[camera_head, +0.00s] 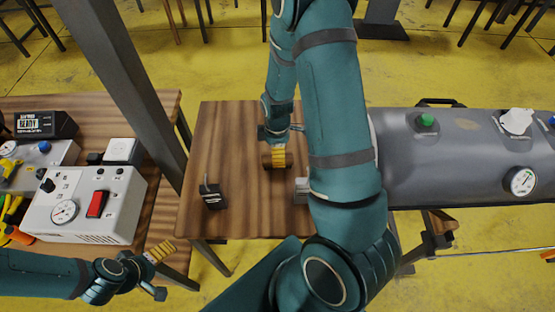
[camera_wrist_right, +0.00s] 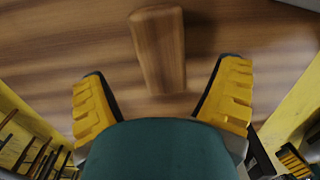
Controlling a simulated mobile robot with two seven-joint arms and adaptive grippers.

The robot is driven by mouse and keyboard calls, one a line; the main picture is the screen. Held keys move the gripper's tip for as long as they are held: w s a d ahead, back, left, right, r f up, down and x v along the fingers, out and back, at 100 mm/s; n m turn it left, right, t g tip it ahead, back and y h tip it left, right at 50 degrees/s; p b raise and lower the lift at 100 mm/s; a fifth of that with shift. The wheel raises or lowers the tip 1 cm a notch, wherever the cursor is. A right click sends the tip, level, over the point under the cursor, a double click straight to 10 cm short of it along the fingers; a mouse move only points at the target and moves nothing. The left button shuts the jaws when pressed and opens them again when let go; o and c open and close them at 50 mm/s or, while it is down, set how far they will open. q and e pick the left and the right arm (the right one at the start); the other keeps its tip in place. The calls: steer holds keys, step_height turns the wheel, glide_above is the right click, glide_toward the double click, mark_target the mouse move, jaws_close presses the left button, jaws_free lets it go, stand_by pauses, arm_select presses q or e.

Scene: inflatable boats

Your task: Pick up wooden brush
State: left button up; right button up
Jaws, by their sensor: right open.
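The wooden brush (camera_wrist_right: 158,45) lies on the brown wooden table (camera_head: 225,130). In the right wrist view it is a plain wooden block ahead of and between my right gripper's yellow-padded fingers (camera_wrist_right: 163,75). The fingers are spread, with a gap on each side of it. In the head view my right gripper (camera_head: 277,150) hangs over the brush (camera_head: 268,160) and partly hides it; I cannot tell the exact height between them. My left gripper (camera_head: 158,272) is at the lower left, fingers apart and empty, away from the brush.
A small black object (camera_head: 212,197) stands on the table's left part, and a light metal object (camera_head: 301,190) is right of the brush, partly behind my arm. A white gauge box (camera_head: 85,205) is on the left bench. A grey tank (camera_head: 450,150) stands right. A grey post (camera_head: 120,80) rises left.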

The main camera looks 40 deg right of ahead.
step_height(320, 180, down, 4)
steer(key=shift+s+r, duration=0.1)
steer(key=shift+r, duration=0.1)
steer(key=c, duration=1.3)
step_height(320, 180, up, 10)
steer(key=shift+r+p, duration=0.1)
steer(key=shift+p, duration=0.5)
